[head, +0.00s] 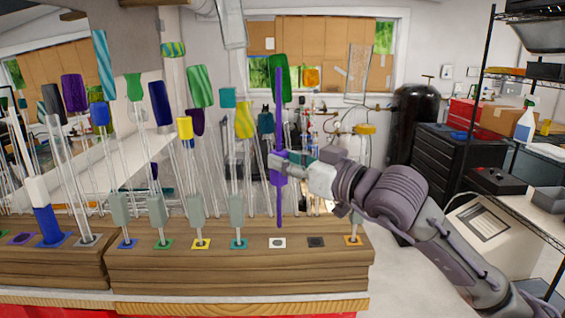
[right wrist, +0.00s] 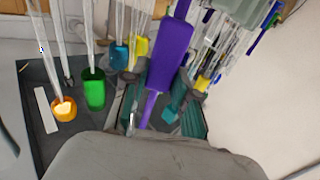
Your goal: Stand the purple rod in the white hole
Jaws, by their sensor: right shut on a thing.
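The purple rod (head: 279,110) is upright, with a thicker purple middle part. My right gripper (head: 279,166) is shut on it at that thick part. The rod's lower tip shows just above the white hole (head: 277,242) in the head view, apart from it. The white hole is a white square with a dark opening on the wooden block, and it is empty. In the right wrist view the purple rod (right wrist: 170,55) stands slanted between the teal finger pads. My left gripper is not in view.
The long wooden block (head: 225,272) has several coloured square holes. Glass rods with grey collars stand in those left of the white one. An empty black hole (head: 316,241) and an orange hole (head: 352,240) with a rod are to its right.

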